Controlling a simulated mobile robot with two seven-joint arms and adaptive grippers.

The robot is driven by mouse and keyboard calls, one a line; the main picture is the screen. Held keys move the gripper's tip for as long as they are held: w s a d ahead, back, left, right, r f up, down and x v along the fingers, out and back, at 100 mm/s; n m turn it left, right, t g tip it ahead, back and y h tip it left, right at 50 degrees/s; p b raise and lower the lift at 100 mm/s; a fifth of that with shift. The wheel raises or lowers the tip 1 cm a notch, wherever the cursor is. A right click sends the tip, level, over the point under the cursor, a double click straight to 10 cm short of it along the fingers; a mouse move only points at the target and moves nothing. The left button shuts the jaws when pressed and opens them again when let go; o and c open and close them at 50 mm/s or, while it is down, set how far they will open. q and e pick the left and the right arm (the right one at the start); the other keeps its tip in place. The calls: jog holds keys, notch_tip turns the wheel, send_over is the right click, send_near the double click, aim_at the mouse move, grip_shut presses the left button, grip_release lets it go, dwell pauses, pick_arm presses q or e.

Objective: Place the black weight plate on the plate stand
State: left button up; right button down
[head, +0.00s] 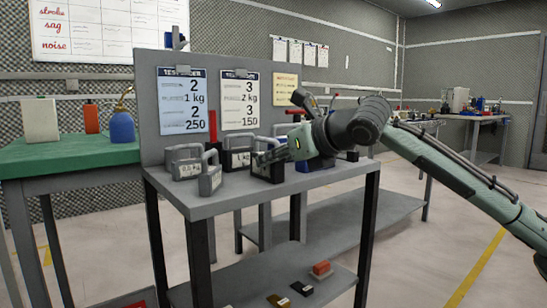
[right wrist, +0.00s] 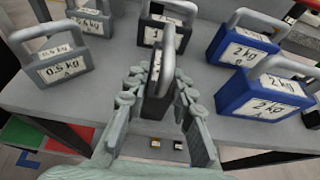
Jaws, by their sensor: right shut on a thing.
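My right gripper (head: 270,158) is shut on a black block-shaped weight with a grey handle (head: 260,172), low over the grey bench top. In the right wrist view the same weight (right wrist: 160,97) stands upright between the fingers (right wrist: 156,92); its label is turned edge-on. Another black weight (head: 236,160), marked 1 kg, is just left of it and shows behind it in the wrist view (right wrist: 150,34). I cannot tell whether the held weight touches the bench. I cannot make out a plate stand. My left gripper is not in view.
Grey 0.5 kg weights (head: 210,181) stand at the left of the bench (head: 225,203). Blue 2 kg weights (right wrist: 266,94) stand close on the right in the wrist view. A panel with order sheets (head: 183,100) rises behind. Small blocks (head: 321,269) lie on the lower shelf.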

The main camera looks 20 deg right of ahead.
jog(key=c, duration=1.3)
grip_release()
